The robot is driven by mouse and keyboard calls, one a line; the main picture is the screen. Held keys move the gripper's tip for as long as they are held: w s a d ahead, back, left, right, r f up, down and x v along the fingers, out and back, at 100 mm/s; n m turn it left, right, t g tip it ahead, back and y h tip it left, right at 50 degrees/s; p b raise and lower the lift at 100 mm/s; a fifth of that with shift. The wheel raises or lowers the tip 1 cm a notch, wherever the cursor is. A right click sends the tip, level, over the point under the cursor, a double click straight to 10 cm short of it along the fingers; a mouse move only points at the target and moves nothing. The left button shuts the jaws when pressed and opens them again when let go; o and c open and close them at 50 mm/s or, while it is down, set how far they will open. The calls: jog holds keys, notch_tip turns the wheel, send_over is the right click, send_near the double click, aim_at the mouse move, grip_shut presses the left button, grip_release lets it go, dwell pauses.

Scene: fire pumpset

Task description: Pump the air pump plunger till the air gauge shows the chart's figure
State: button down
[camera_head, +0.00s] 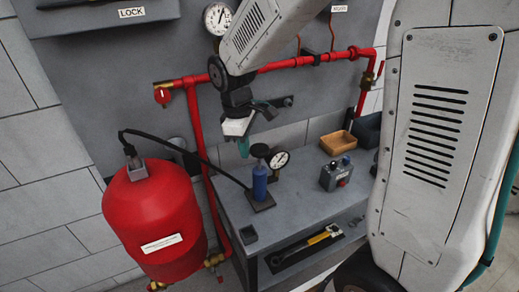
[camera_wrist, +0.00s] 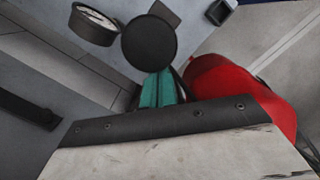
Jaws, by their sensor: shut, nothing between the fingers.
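The air pump (camera_head: 260,183) is a blue cylinder standing on a dark base plate on the bench. Its plunger has a round black knob (camera_head: 260,150), which also shows in the wrist view (camera_wrist: 148,42) just past my fingertips. My gripper (camera_head: 243,147), with teal fingertips (camera_wrist: 158,90), is shut and empty, a little above and left of the knob in the head view. I cannot tell whether it touches the knob. The air gauge (camera_head: 279,160) has a white dial beside the pump; its reading is too small to tell. I cannot make out the chart.
A red tank (camera_head: 150,222) stands left of the bench, joined to the pump by a black hose. Red pipes and a second gauge (camera_head: 218,18) are on the wall. A grey control box (camera_head: 337,174) and an orange tray (camera_head: 338,142) are on the bench. A yellow-handled tool (camera_head: 322,236) lies below.

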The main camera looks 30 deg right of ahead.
notch_tip(320, 180, up, 8)
send_over(253, 147)
jog(key=w+a, duration=0.2)
jog(key=shift+a+f, duration=0.1)
jog(key=shift+a, duration=0.05)
dwell(0.8)
jog(key=s+d+r, duration=0.2)
jog(key=shift+d+r, duration=0.2)
jog(key=shift+r, duration=0.2)
